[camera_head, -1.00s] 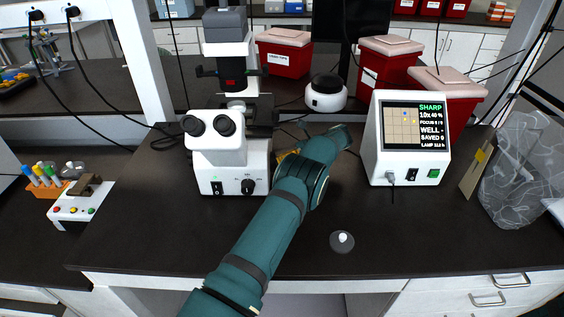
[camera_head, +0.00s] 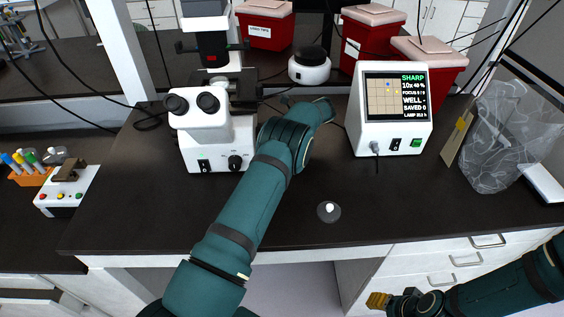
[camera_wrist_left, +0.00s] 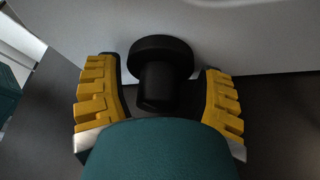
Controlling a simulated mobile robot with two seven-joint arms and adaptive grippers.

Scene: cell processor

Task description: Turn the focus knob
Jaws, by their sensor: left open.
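The white microscope (camera_head: 215,130) stands at the back left of the dark bench. In the left wrist view, a black stepped knob (camera_wrist_left: 160,62), which looks like the focus knob, sticks out from a pale surface. My left gripper (camera_wrist_left: 160,95) is open, with one yellow finger on each side of the knob's narrower front part and a visible gap at each side. In the head view my left arm hides its gripper and this knob, at the microscope's right side. My right gripper (camera_head: 378,300) is low at the right, in front of the drawers; its finger spacing is unclear.
A white monitor box (camera_head: 392,125), its screen reading SHARP, stands right of my left arm. A small dark disc with a white top (camera_head: 329,211) lies on the bench front. A white round device (camera_head: 309,66) and red bins (camera_head: 375,38) stand behind.

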